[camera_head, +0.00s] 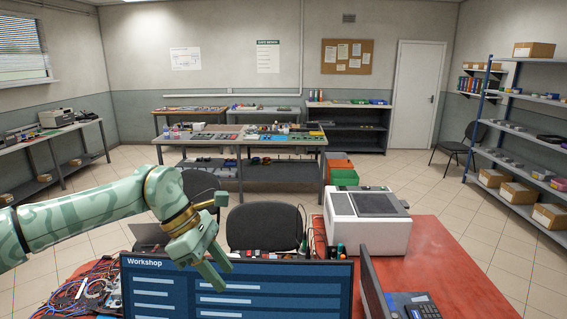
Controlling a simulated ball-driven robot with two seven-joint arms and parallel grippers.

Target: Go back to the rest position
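My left arm, pale green with darker patches, comes in from the left. My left gripper (221,274) points down and to the right, in front of the upper edge of the monitor marked "Workshop" (240,299). Its two fingers are apart, and I see nothing held between them. My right gripper is not in view. I cannot make out any coolant hose here.
A red desk (455,275) carries a white boxy machine (368,222), a second screen (373,285), a phone (413,305) and tangled cables (95,290). A dark chair (265,226) stands behind the monitor. Workbenches and a shelf rack (520,140) stand farther off, with open floor between.

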